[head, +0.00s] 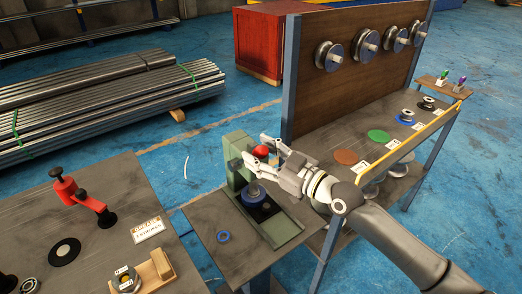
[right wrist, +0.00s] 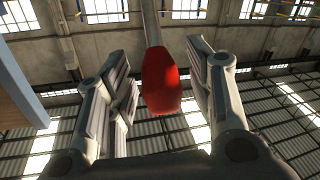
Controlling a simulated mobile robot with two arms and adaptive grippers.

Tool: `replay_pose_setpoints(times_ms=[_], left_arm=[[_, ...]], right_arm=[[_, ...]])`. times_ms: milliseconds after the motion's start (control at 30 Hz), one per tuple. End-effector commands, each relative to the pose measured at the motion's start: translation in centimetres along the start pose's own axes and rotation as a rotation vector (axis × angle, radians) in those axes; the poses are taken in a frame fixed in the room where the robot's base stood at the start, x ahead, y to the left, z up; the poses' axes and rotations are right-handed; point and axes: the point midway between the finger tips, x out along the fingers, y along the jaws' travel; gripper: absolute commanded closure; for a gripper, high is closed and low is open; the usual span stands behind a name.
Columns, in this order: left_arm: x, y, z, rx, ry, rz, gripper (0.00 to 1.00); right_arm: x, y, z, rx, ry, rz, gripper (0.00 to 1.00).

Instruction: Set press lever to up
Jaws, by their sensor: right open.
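The green press (head: 237,150) stands on a small grey table in the middle of the head view. Its lever ends in a red knob (head: 261,151), which is partly hidden by my gripper. My right gripper (head: 254,150) is open, with its fingers around the knob's place. In the right wrist view the red knob (right wrist: 161,82) sits between the two spread fingers, with a gap on each side, and a thin grey rod (right wrist: 152,25) runs from it. A blue round part (head: 255,193) is on the press below the gripper. My left gripper is not in view.
A blue ring (head: 223,237) lies on the press table. A brown board (head: 300,90) with several metal spools rises behind my right arm.

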Motion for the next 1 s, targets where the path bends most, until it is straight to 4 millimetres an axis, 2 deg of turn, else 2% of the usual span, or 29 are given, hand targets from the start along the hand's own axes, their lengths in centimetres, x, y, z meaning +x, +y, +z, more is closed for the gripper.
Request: replay_pose_setpoints(times_ms=[267,667,1000], left_arm=[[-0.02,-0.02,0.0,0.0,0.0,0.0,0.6],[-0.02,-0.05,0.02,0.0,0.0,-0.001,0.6],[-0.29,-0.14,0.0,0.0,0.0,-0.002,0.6]], right_arm=[[0.18,-0.02,-0.04,0.0,0.001,0.0,0.51],[0.14,0.0,-0.02,0.0,0.001,0.0,1.0],[0.53,0.32,-0.38,0.003,-0.011,-0.002,1.0]])
